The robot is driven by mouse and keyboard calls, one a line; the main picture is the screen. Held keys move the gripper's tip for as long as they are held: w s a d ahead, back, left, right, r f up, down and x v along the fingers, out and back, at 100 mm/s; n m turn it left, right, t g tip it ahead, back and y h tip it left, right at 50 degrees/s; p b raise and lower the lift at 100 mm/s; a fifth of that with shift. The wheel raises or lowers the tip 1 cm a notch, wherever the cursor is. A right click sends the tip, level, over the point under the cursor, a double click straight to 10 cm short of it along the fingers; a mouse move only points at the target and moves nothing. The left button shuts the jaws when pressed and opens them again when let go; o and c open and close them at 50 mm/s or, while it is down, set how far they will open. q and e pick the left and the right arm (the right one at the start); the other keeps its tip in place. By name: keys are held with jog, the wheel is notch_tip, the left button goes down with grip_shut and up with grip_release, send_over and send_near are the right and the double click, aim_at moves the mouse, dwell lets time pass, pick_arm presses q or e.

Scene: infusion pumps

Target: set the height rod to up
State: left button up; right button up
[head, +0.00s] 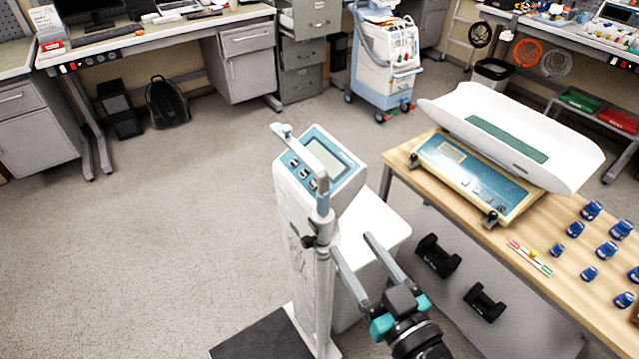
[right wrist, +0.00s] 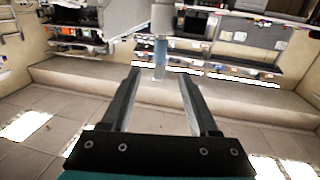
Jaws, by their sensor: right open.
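The height rod (head: 323,227) is a slim white and grey-blue post on the front of the standing scale (head: 296,207). A pale bar with a light-blue end piece runs from its top up and left across the display head. A black knob (head: 309,241) sits on its side. My right gripper (head: 354,247) is open, just right of the post, its fingers pointing up and left. In the right wrist view a white post with a blue-grey lower part (right wrist: 160,56) shows between and beyond the fingertips (right wrist: 158,73). Contact cannot be told. My left gripper is not in view.
A wooden table (head: 400,160) at the right holds a baby scale (head: 480,170) and several blue items (head: 606,250). A dark platform (head: 262,338) lies at the scale's foot. A white-blue medical cart (head: 385,65) stands behind. The floor at left is clear.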

jog(key=x, duration=1)
jog(key=r+x, duration=0.1)
jog(key=x, duration=0.4)
jog(key=shift+w+r, duration=0.1)
grip_shut()
dwell(1.2)
